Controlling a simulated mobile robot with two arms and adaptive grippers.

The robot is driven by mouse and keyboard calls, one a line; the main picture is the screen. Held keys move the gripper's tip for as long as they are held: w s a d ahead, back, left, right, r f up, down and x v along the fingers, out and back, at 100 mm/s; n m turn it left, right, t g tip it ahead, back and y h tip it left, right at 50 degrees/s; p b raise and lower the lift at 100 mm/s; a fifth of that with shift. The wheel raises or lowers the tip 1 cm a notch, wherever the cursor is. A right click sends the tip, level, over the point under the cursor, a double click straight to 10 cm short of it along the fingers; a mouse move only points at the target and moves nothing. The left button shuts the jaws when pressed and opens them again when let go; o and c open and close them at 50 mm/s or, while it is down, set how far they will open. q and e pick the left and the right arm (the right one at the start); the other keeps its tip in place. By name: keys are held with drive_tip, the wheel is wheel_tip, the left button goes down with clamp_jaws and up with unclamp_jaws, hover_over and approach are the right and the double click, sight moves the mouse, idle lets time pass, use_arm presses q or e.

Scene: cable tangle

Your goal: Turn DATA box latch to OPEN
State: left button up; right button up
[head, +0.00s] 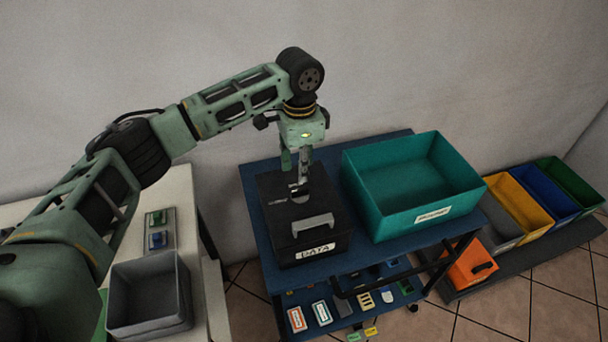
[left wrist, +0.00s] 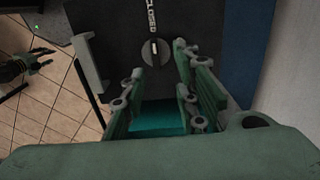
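The black DATA box (head: 278,222) stands on the blue cart top, with its white DATA label (head: 315,251) on the front. In the left wrist view, the round latch knob (left wrist: 155,53) sits on the dark lid, its light mark pointing towards the word CLOSED (left wrist: 151,17). My left gripper (head: 299,188) points down over the lid. In the left wrist view its fingers (left wrist: 158,68) are apart, one on each side of the knob, with nothing between them; I cannot tell whether they touch it.
A teal bin (head: 376,212) stands right of the box on the blue cart (head: 262,273). The box's handle (head: 312,224) rises near its front. Small labelled items lie on the lower shelf. A grey tray (head: 126,330) is on the left table. Coloured bins (head: 519,197) stand at right.

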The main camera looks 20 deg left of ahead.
sight(300, 189)
use_arm(q)
drive_tip(key=f, duration=0.4)
drive_tip(key=s+f+p, duration=0.1)
drive_tip(key=shift+f, duration=0.4)
drive_tip(key=shift+w+f, duration=0.15)
drive_tip(key=shift+f, duration=0.3)
drive_tip(key=c, duration=0.5)
clamp_jaws()
use_arm(e)
drive_tip(key=shift+s+a+r, duration=0.1)
drive_tip(key=shift+s+r, duration=0.25)
drive_tip(key=shift+s, duration=0.55)
drive_tip(key=shift+s+r, duration=0.3)
drive_tip(key=shift+s, duration=0.55)
